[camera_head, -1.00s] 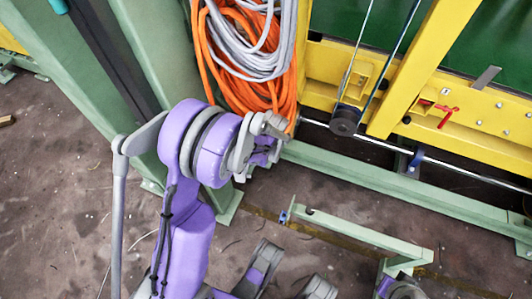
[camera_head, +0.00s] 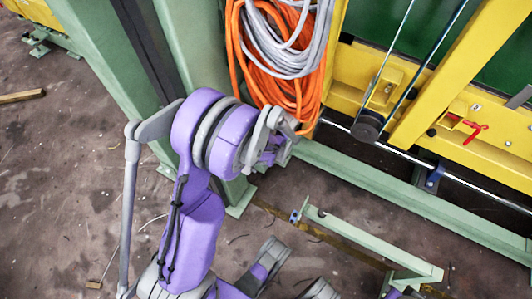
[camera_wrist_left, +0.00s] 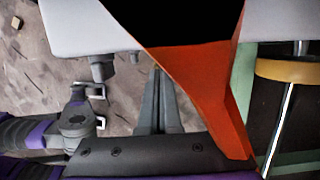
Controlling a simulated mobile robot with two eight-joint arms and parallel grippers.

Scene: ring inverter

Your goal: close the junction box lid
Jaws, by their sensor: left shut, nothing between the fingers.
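My left gripper (camera_wrist_left: 158,75) shows in the left wrist view with its two grey fingers together and nothing between them. Close around it are a pale grey-white block (camera_wrist_left: 85,25), a black surface (camera_wrist_left: 185,18) and an orange-red panel (camera_wrist_left: 205,90). I cannot tell whether any of these is the junction box or its lid. In the head view my purple and grey left arm reaches up the middle, and its fingers are hidden. No junction box can be made out there.
Orange and grey cable coils (camera_head: 270,60) hang by a green column (camera_head: 205,60). A yellow frame (camera_head: 440,80) with a pulley (camera_head: 367,126) and a red handle (camera_head: 468,135) stands at the right. A low green rail (camera_head: 420,205) runs along the floor. The floor at left is mostly clear.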

